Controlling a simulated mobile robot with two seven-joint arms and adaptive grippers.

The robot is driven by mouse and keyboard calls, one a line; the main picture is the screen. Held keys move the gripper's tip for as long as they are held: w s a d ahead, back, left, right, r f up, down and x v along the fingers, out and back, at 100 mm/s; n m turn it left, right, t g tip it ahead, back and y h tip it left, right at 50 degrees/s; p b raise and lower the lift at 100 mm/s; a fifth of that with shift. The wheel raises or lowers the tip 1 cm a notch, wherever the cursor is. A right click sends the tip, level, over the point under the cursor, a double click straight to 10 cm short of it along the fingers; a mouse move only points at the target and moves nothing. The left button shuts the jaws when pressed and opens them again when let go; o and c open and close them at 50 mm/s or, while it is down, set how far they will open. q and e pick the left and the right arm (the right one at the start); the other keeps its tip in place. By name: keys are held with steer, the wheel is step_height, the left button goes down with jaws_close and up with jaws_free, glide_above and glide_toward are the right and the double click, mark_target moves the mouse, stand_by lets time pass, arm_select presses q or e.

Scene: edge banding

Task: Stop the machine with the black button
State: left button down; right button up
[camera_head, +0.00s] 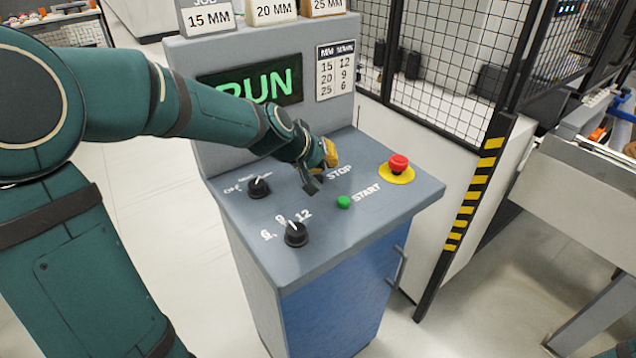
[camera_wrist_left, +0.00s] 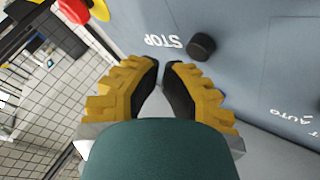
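The black button (camera_wrist_left: 201,46) shows in the left wrist view on the grey panel, beside the STOP lettering (camera_wrist_left: 163,41). In the head view my left arm and gripper cover the spot left of STOP (camera_head: 339,172), and I cannot clearly make the button out there. My left gripper (camera_wrist_left: 162,64) has yellow fingers with dark pads. Its tips are almost together with nothing between them, and they appear just left of and below the button in the wrist view. The gripper (camera_head: 328,154) is over the panel in the head view. The display (camera_head: 262,84) reads RUN. My right gripper is not in view.
A green START button (camera_head: 343,202) and a red emergency stop (camera_head: 398,164) on a yellow disc are close to STOP. Two black knobs (camera_head: 259,187) (camera_head: 296,234) are on the panel's left and front. A mesh fence (camera_head: 455,60) stands behind at right.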

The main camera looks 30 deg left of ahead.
mark_target(323, 177)
arm_select(q)
steer(key=shift+f, duration=0.15)
stand_by(1.3)
steer(key=shift+f+b, duration=0.25)
steer(key=shift+b, duration=0.2)
steer(key=shift+f+b, duration=0.4)
steer(key=shift+f, duration=0.1)
stand_by(0.5)
stand_by(0.4)
steer(key=shift+r+p, duration=0.8)
steer(key=shift+r, duration=0.15)
step_height(323, 177, up, 5)
steer(key=p, duration=0.4)
steer(key=shift+p, duration=0.35)
